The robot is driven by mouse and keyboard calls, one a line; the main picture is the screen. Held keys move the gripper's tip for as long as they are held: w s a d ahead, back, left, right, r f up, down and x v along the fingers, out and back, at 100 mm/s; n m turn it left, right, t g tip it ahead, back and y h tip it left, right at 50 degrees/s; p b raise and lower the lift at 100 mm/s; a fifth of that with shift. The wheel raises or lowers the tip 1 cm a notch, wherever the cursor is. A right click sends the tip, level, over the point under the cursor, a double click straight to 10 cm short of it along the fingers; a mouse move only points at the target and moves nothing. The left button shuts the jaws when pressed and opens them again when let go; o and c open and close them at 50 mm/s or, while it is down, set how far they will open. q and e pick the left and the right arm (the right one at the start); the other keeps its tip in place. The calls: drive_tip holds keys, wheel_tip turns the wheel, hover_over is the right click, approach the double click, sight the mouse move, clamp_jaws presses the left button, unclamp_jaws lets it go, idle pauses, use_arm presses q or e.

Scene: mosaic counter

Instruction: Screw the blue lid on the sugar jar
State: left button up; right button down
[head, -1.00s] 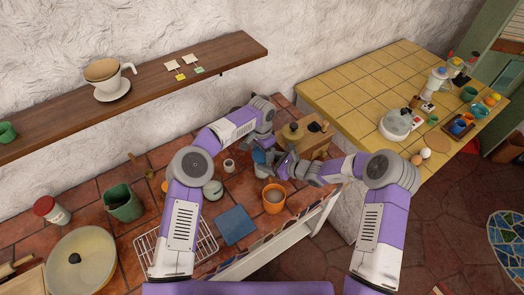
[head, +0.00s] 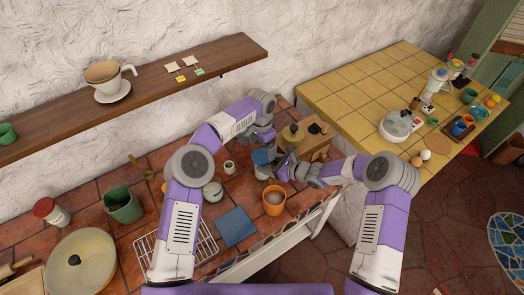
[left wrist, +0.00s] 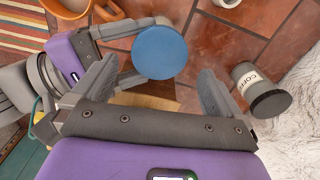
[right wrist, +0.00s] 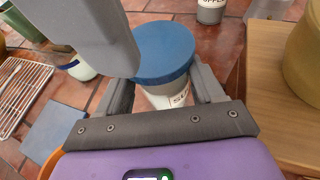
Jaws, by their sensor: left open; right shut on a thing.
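My right gripper (right wrist: 168,86) is shut around the jar body below the lid. My left gripper (left wrist: 157,78) is open and empty, its fingers apart from the lid. Part of the left gripper blocks the upper left of the right wrist view.
An orange mug (head: 274,201) stands in front of the jar. A wooden box (head: 317,147) and tan canister (head: 292,136) are close right. A blue square (head: 235,226) lies flat nearby.

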use_arm(q)
drive_tip(key=shift+r, duration=0.25)
use_arm(e)
drive_tip(key=shift+r, duration=0.1)
use_arm(q)
wheel_tip(320, 180, up, 12)
idle(0.6)
drive_tip(key=shift+w, duration=0.1)
use_arm(e)
drive_tip(key=shift+c, duration=1.8)
unclamp_jaws()
use_arm(q)
drive_tip(key=shift+a, duration=0.1)
use_arm(e)
drive_tip(key=o, duration=0.3)
drive_tip(key=shift+d+r, duration=0.1)
